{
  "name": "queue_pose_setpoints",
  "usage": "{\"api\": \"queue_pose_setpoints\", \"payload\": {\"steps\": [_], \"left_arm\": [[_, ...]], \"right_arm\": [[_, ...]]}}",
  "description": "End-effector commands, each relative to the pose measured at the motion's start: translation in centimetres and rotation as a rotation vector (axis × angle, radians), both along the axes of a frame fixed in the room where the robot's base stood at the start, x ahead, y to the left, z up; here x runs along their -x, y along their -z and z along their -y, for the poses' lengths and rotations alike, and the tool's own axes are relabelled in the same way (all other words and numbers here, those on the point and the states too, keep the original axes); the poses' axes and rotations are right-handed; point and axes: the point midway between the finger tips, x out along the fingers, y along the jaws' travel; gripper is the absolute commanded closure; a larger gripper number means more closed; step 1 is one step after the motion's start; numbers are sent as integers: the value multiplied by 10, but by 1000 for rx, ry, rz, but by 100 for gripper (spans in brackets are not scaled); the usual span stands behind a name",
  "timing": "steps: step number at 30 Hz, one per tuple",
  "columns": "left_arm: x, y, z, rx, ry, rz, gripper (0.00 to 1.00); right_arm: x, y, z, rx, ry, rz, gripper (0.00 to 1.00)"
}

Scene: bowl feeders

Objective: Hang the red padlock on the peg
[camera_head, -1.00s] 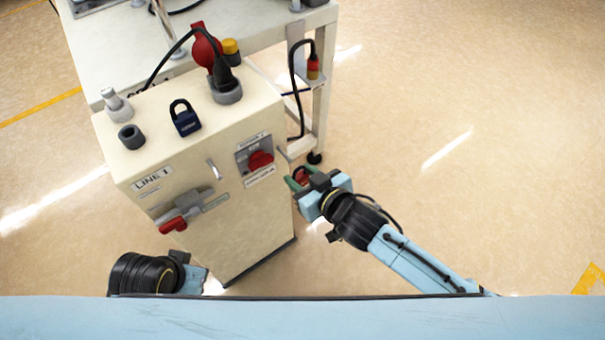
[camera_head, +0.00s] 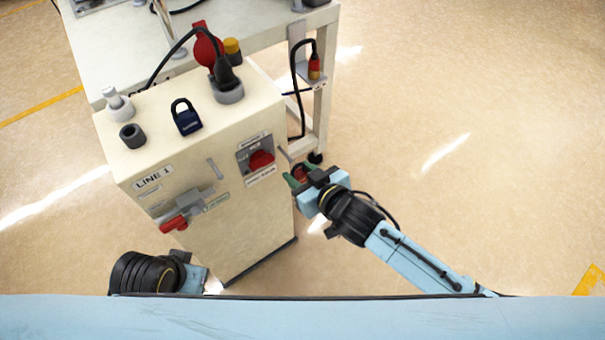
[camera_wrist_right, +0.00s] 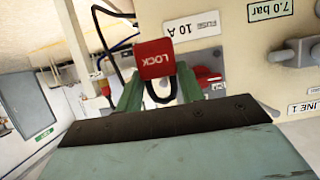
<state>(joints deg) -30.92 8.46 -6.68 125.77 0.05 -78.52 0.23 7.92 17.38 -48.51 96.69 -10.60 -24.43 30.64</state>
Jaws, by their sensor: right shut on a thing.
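The red padlock (camera_wrist_right: 155,58) marked LOCK shows in the right wrist view, with its dark shackle pointing down in the picture. My right gripper (camera_wrist_right: 158,92) is shut on it with green fingers. In the head view the right gripper (camera_head: 299,179) is beside the right side of the cream cabinet, and the padlock (camera_head: 300,173) is partly hidden between its fingers. A thin grey rod (camera_head: 284,153), which looks like the peg, sticks out at the cabinet's right edge, just above and left of the gripper. My left gripper (camera_head: 197,278) is low at the left, its fingers not clearly visible.
The cabinet (camera_head: 235,220) carries a red rotary switch (camera_head: 261,160) and a red-handled lever (camera_head: 174,222). A dark blue padlock (camera_head: 186,121) stands on its top near a black plug (camera_head: 227,76). A white table (camera_head: 120,50) stands behind. Floor at the right is clear.

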Motion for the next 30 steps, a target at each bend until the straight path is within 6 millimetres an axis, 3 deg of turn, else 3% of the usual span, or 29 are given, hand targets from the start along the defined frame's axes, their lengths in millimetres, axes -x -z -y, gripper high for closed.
{"api": "queue_pose_setpoints", "payload": {"steps": [30], "left_arm": [[0,3,0,0,0,0,64]], "right_arm": [[-17,0,-12,-1,0,1,90]]}}
